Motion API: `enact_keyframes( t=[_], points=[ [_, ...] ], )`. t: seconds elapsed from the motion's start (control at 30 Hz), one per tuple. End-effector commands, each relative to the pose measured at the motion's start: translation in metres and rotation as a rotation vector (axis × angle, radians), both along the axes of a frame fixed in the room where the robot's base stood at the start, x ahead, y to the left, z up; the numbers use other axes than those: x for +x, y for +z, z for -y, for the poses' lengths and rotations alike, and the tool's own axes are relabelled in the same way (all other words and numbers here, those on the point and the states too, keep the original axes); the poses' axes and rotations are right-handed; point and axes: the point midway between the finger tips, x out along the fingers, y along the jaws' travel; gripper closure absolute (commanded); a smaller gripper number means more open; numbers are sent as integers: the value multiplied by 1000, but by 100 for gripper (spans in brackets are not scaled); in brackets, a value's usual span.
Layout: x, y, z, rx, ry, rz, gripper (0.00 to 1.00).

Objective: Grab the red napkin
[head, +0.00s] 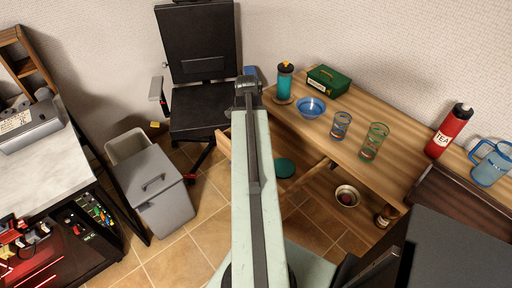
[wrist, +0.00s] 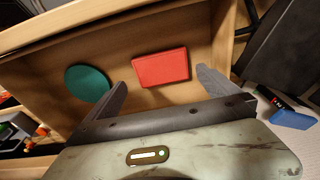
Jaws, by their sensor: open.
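The red napkin (wrist: 160,67) appears in the wrist view as a flat red rectangle lying on a wooden surface that looks like the floor of an open drawer. My gripper (wrist: 161,80) is open and empty, with one dark finger at the napkin's lower left and the other at its right. The napkin lies ahead of and between the fingers; I see no contact. In the head view my arm covers the middle of the picture, and neither the napkin nor the gripper's fingers can be seen there.
A green disc (wrist: 87,83) lies left of the napkin; it also shows in the head view (head: 284,167). Wooden drawer edges surround them. The desk top (head: 330,150) holds a teal bottle (head: 285,82), a blue bowl (head: 311,107) and glasses. A black chair (head: 200,105) stands behind.

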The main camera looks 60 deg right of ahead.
Motion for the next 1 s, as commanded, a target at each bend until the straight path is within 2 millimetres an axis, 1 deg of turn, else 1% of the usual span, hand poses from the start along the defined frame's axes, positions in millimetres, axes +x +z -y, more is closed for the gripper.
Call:
enact_keyframes(
  t=[0.07,0.13,0.33,0.4,0.6,0.63,0.67,0.7,0.8,1.0],
  points=[
    [0,-5,1,0,0,0,0],
    [0,-15,3,0,0,0,0],
    [0,-49,8,0,-1,0,0],
    [0,-53,9,0,0,0,0],
    [0,-50,9,0,0,0,0],
    [0,-49,9,0,0,0,3],
    [0,-49,9,0,0,0,11],
    [0,-49,9,0,0,0,22],
    [-1,-49,9,0,0,0,48],
    [-1,-49,9,0,0,0,48]
  ],
)
